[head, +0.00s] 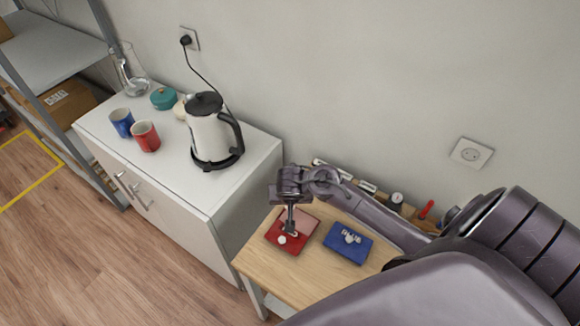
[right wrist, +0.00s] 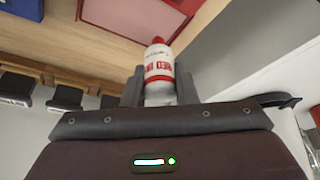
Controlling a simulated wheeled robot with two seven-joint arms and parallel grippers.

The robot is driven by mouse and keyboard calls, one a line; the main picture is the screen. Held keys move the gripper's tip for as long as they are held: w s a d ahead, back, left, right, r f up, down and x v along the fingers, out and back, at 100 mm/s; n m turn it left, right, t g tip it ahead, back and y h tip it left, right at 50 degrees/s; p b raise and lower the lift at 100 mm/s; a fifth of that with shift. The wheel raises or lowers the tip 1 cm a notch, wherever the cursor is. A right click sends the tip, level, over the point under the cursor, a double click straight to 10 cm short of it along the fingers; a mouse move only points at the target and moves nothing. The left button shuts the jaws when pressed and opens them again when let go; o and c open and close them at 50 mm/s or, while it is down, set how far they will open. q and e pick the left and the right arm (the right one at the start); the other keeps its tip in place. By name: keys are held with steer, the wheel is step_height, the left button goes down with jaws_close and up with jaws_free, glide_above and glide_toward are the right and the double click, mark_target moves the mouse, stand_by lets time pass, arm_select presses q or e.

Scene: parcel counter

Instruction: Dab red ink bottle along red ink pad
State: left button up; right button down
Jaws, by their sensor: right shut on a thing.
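The red ink pad (head: 273,235) lies on the wooden table, with a pinkish inner panel; it also shows at the top of the right wrist view (right wrist: 185,8). My right gripper (head: 291,228) is over the red pad, pointing down. In the right wrist view it is shut on the red ink bottle (right wrist: 158,68), a white bottle with a red label and red tip. The tip points toward the pad; I cannot tell whether it touches. In the head view the gripper mostly hides the bottle. My left gripper is not in view.
A blue ink pad (head: 345,251) lies right of the red one. Small tools and a dial (head: 397,198) line the table's back by the wall. A white cabinet (head: 185,178) at left holds a kettle (head: 207,135), a blue mug (head: 121,123) and a red mug (head: 146,137).

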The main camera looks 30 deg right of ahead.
steer(key=shift+f+b, duration=0.45)
steer(key=shift+f, duration=0.1)
stand_by(0.8)
steer(key=shift+s+f, duration=0.2)
stand_by(1.7)
steer(key=shift+w+r+p, duration=0.15)
steer(key=shift+r+p, duration=1.55)
steer(key=shift+p, duration=0.45)
